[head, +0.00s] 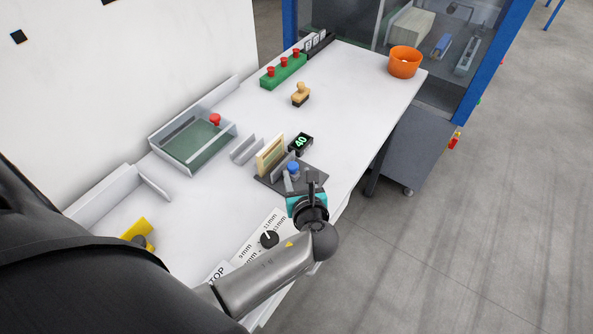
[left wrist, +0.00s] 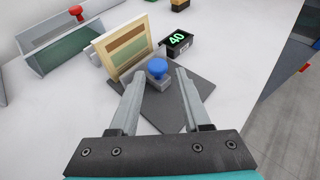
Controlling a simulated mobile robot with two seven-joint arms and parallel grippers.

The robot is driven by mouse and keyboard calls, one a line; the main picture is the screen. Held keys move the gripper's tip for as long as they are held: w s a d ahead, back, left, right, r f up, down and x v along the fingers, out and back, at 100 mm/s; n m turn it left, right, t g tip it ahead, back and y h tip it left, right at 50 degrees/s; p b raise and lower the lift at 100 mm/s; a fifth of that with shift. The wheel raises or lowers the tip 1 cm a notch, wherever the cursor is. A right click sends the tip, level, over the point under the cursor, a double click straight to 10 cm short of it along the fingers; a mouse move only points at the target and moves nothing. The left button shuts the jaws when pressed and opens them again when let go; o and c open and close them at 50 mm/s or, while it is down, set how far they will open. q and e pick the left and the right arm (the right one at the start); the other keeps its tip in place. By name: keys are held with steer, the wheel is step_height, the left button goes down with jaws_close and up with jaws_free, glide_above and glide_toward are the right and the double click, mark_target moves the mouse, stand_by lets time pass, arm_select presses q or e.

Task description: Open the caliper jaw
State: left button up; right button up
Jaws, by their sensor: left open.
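The caliper stands on a dark grey base plate (head: 315,178) on the white table. It has a blue knob (head: 293,168) on a grey sliding block; the knob also shows in the left wrist view (left wrist: 157,68). A cream panel with brown and green bands (left wrist: 128,55) stands upright beside the knob. A black display (left wrist: 176,43) reading 40 sits just behind the plate. My left gripper (left wrist: 155,85) is open, its fingers reaching over the plate toward the knob, which appears between the fingertips. Whether they touch it I cannot tell. My right gripper is not in view.
A clear-walled green tray with a red knob (head: 215,119) stands at left. A wooden stamp (head: 300,94), a green block with red buttons (head: 283,71) and an orange bowl (head: 404,62) are farther back. A dial card (head: 269,239) lies near my left arm. The table's right side is clear.

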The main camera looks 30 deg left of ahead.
arm_select(q)
steer(key=p+v, duration=0.1)
steer(key=v, duration=1.2)
steer(key=shift+d, duration=0.15)
steer(key=shift+s, duration=0.1)
